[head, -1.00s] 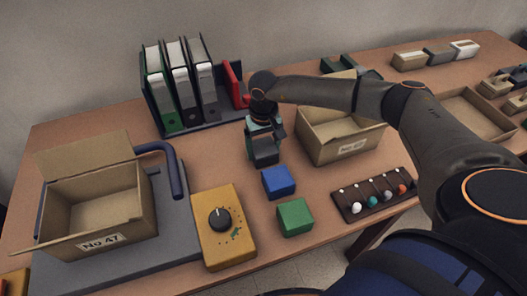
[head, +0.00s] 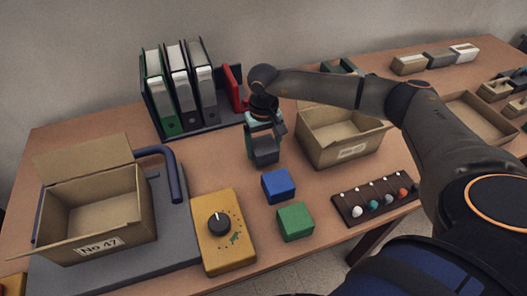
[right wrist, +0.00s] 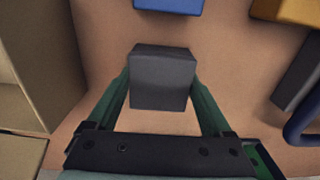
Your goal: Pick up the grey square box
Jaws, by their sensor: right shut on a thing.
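The grey square box (right wrist: 161,80) is a small dark grey cube. In the right wrist view it sits between the two green fingers of my right gripper (right wrist: 162,92), which are shut on its sides. In the head view my right gripper (head: 264,142) points down behind the blue cube, with the grey box (head: 265,157) low between its fingers. I cannot tell for sure whether the box touches the table. My left gripper is not in view.
A blue cube (head: 279,187) and a green cube (head: 295,222) stand in front. An open cardboard box (head: 345,150) is close on the right, binders (head: 180,85) stand behind left, and a yellow dial box (head: 225,245) is front left. Another open cardboard box (head: 100,215) is at the left.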

